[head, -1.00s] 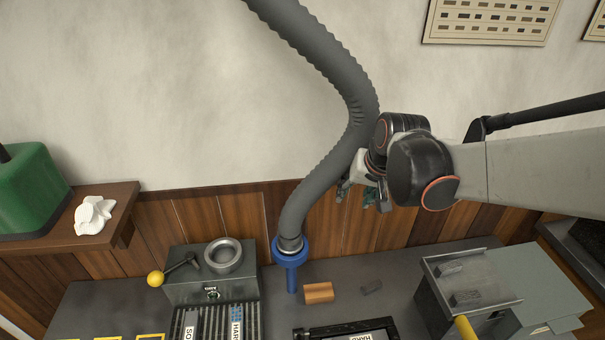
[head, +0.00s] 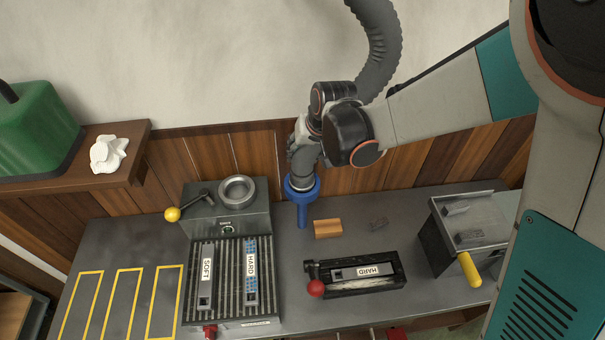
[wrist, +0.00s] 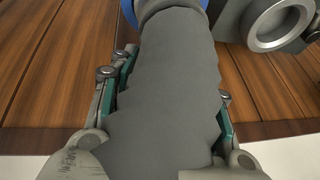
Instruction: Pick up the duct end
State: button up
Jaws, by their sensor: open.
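The duct is a ribbed grey hose (head: 378,45) coming down along the wall. Its lower end (head: 303,178) sits in a blue holder (head: 302,190) at the back of the bench. My gripper (head: 304,148) is at the hose just above this end and partly hides it. In the wrist view, the duct end (wrist: 170,95) runs between the two open fingers of my gripper (wrist: 172,80), one on each side. The left finger is close to the hose; I cannot tell whether it touches. A bit of the blue holder (wrist: 127,10) shows at the top.
Left of the holder stands a grey box with a metal ring (head: 237,191) and a yellow-knobbed lever (head: 173,214). A wooden block (head: 328,229) lies to the right.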

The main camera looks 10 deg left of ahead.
aim_at(301, 156)
jog(key=shift+b+x, duration=1.3)
jog(key=shift+x, duration=1.7)
jog(key=shift+w+d+r, duration=0.1)
jog(key=shift+c, duration=0.3)
grip_shut()
